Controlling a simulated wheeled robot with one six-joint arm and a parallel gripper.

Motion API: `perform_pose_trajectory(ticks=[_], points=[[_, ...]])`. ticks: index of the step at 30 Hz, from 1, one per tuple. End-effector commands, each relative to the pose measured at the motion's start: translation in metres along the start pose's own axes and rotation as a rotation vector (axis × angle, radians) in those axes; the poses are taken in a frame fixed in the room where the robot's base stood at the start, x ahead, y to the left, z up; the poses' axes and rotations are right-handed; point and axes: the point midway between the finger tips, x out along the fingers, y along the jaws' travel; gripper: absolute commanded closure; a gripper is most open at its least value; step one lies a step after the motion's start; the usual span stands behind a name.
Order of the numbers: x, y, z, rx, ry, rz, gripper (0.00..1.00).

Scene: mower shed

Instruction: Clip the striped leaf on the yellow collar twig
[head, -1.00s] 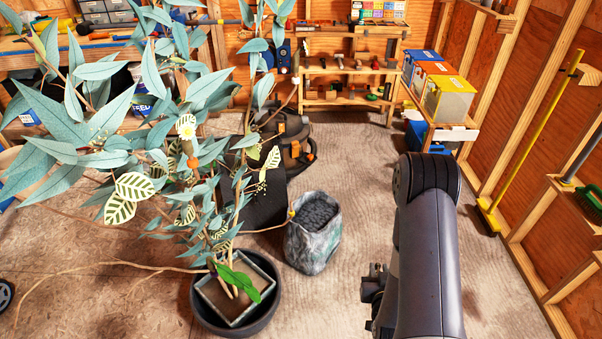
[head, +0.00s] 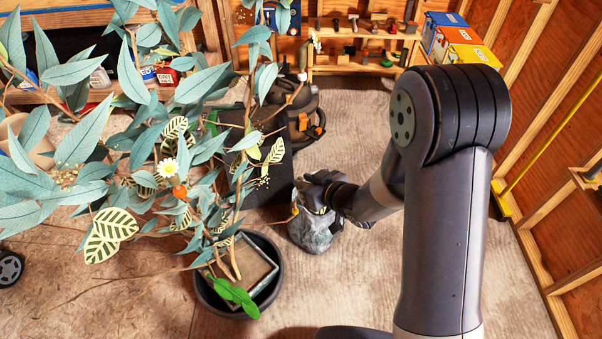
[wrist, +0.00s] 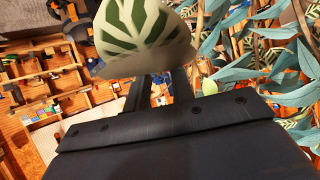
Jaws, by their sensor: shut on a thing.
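My gripper (head: 314,192) is above the grey stone-like container (head: 314,235), right of the potted plant. In the wrist view its fingers (wrist: 152,84) are shut on a striped leaf (wrist: 145,25), cream with dark green bands, which fills the top of the picture. A small yellow collar (head: 294,209) shows on a thin twig just left of the gripper, by the container's rim. I cannot tell whether the held leaf is joined to that twig. Other striped leaves (head: 110,232) hang on the plant.
The plant stands in a square planter inside a dark round pot (head: 270,294), its blue-green leaves spreading wide at left. Tool shelves (head: 350,60) stand behind.

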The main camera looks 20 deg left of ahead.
Motion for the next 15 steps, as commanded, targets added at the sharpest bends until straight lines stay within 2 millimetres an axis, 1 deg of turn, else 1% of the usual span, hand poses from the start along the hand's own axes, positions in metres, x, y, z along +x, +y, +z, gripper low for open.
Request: perform_pose_trajectory(ticks=[1,5,11,15], points=[[0.0,-0.006,-0.008,-0.01,-0.001,-0.02,0.99],[0.002,-0.012,-0.013,-0.019,-0.009,-0.046,0.99],[0.005,-0.013,-0.008,-0.017,-0.01,-0.049,0.99],[0.009,-0.012,0.0,-0.018,-0.01,-0.049,0.99]])
